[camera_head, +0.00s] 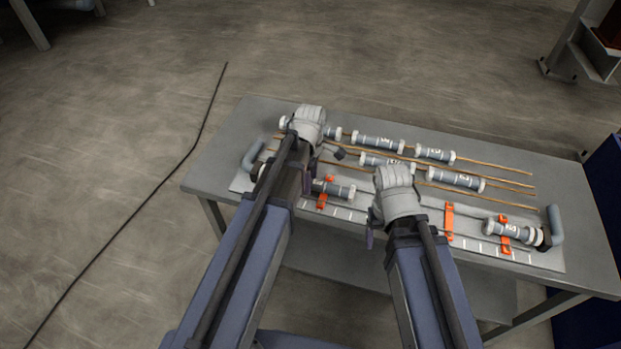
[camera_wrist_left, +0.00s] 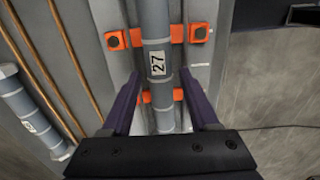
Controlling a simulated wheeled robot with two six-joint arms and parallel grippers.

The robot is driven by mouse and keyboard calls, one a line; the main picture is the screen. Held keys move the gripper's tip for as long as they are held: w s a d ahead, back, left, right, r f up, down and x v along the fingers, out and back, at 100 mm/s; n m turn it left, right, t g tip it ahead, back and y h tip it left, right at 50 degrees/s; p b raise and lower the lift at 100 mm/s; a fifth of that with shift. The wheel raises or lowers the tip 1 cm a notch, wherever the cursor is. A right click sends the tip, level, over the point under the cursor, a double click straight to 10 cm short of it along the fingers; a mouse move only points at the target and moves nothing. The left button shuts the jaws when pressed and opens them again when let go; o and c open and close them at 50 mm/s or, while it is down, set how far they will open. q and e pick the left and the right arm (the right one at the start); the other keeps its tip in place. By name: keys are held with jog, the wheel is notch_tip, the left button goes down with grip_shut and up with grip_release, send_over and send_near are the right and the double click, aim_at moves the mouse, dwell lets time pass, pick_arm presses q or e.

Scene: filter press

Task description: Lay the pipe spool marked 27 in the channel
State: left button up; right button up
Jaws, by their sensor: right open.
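The grey pipe spool marked 27 (camera_wrist_left: 157,63) lies lengthwise in the channel (camera_wrist_left: 197,77), across orange brackets (camera_wrist_left: 199,33). In the head view part of this spool (camera_head: 338,189) shows just right of my left gripper (camera_head: 314,178), which hides the rest. In the left wrist view my left gripper (camera_wrist_left: 164,112) has its two fingers apart, one on each side of the spool, with gaps visible. My right gripper (camera_head: 371,228) is open and empty over the middle of the channel (camera_head: 350,206); its fingertips are mostly hidden by its wrist.
Several other spools, such as one at the back (camera_head: 377,142), lie among thin copper rods (camera_head: 495,166) behind the channel. Another spool (camera_head: 508,229) sits at the channel's right end, near a blue-grey elbow (camera_head: 555,225). An orange bracket (camera_head: 449,221) stands bare between.

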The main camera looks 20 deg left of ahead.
pick_arm(q)
jog(key=shift+o, duration=0.7)
notch_tip(320, 180, up, 8)
jog(key=p, duration=0.8)
jog(key=shift+f, duration=0.1)
jog(key=s+d+m, duration=0.5)
jog(key=s+m, duration=0.2)
jog(key=m, duration=0.3)
jog(key=s+d+m+y, duration=0.1)
jog(key=s+d+m, duration=0.4)
jog(key=m, duration=0.6)
jog(key=shift+s+d, duration=0.25)
jog(key=shift+s, duration=0.9)
